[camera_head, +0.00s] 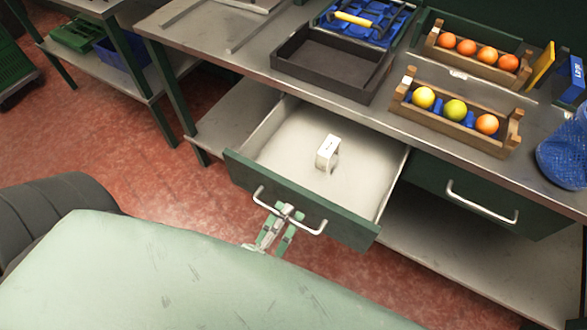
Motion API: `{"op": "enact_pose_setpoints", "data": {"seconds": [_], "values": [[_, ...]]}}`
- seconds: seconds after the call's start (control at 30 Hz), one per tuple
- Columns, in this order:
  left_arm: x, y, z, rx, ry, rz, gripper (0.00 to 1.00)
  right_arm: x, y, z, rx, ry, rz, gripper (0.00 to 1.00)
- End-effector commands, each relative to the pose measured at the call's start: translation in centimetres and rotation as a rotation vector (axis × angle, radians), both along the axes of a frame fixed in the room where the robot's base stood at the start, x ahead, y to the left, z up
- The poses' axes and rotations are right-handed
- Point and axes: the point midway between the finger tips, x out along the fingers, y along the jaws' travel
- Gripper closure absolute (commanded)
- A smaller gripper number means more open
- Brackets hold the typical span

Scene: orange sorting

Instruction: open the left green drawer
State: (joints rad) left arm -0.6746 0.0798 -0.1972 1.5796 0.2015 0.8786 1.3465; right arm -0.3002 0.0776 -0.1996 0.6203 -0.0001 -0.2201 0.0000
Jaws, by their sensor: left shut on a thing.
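The left green drawer (300,205) is pulled out from under the metal workbench, with its pale inside showing. A small white box-like item (328,153) stands inside it. My left gripper (285,212) is shut on the silver bar handle (262,203) at the middle of the drawer front. Much of my left arm below is hidden by my own pale green body. My right gripper is not in view.
A second green drawer (470,195) at the right is closed. On the bench stand a dark empty tray (377,76), wooden racks (500,140) with several fruits, and a blue mesh bag (563,158). Red floor (120,150) is clear at the left.

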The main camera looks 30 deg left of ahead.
Motion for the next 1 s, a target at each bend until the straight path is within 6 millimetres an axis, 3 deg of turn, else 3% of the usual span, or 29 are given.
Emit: {"op": "enact_pose_setpoints", "data": {"seconds": [0.5, 0.53, 0.73, 1.0], "values": [[-0.89, 0.02, -0.10, 0.000, 0.002, -0.001, 1.00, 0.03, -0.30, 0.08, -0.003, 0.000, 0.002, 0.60], [-0.89, 0.02, -0.10, 0.000, 0.002, -0.001, 0.90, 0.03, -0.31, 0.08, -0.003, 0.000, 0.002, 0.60], [-0.85, 0.02, -0.06, 0.000, 0.001, -0.001, 0.72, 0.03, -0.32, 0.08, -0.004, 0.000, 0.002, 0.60], [-0.83, 0.02, -0.03, 0.000, 0.000, 0.000, 0.71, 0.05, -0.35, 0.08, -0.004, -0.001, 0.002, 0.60]]}}
